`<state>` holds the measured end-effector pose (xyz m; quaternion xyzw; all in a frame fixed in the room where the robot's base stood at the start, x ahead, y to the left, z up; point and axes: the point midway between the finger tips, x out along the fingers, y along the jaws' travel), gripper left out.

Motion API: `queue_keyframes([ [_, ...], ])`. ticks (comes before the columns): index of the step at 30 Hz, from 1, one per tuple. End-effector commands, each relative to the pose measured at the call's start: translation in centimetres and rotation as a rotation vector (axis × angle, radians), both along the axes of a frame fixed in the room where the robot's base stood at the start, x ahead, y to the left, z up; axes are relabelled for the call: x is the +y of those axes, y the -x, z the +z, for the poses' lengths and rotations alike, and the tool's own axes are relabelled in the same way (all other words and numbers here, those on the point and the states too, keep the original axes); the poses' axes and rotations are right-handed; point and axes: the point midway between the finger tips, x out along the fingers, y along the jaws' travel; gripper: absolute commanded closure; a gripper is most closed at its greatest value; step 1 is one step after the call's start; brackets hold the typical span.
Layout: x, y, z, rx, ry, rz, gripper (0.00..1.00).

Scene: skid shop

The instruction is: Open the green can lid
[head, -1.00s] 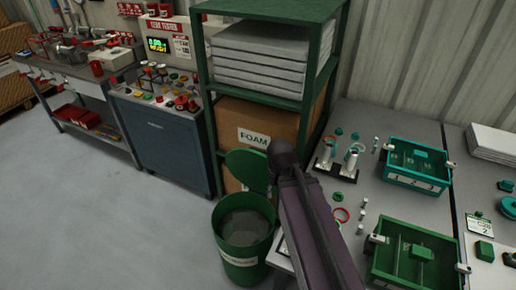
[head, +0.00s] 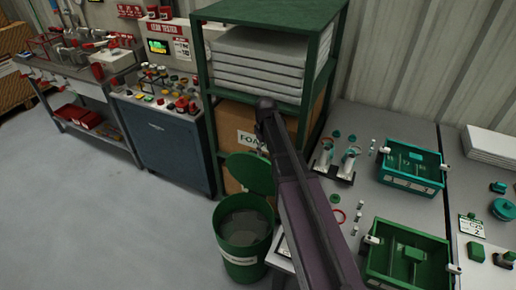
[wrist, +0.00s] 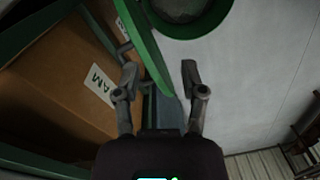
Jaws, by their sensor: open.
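The green can (head: 240,262) stands on the floor in front of the shelf rack, and its dark grey inside shows. Its round green lid (head: 250,172) stands upright at the back of the rim, swung open. In the wrist view the lid (wrist: 146,42) shows nearly edge-on, with the can's rim (wrist: 222,30) at the top. My gripper (wrist: 160,78) is open, with one finger on each side of the lid's lower end. I cannot tell whether either finger touches it. In the head view my fingers are hidden behind my arm.
A green shelf rack (head: 207,100) with a foam carton (head: 230,115) stands right behind the lid. A grey workbench (head: 345,195) with a teal bin (head: 412,185) and a green bin (head: 378,268) lies to the right. The floor left of the can is clear.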

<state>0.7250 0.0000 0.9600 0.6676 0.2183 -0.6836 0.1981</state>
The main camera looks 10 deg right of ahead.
Motion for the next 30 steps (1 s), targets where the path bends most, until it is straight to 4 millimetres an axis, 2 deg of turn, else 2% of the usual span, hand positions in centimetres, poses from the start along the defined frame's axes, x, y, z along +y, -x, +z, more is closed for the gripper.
queue_keyframes([
  [1, 0.0, -2.2, 0.7, 0.002, -0.003, 0.040, 0.46],
  [3, 0.0, -4.2, 1.2, 0.003, -0.007, 0.102, 0.46],
  [9, -0.1, -8.7, 2.3, 0.006, -0.018, 0.255, 0.46],
  [12, -0.1, -10.2, 2.6, 0.007, -0.022, 0.308, 0.46],
  [18, -0.2, -11.4, 2.9, 0.008, -0.026, 0.360, 0.46],
  [30, -0.2, -11.4, 2.8, 0.008, -0.027, 0.362, 0.46],
])
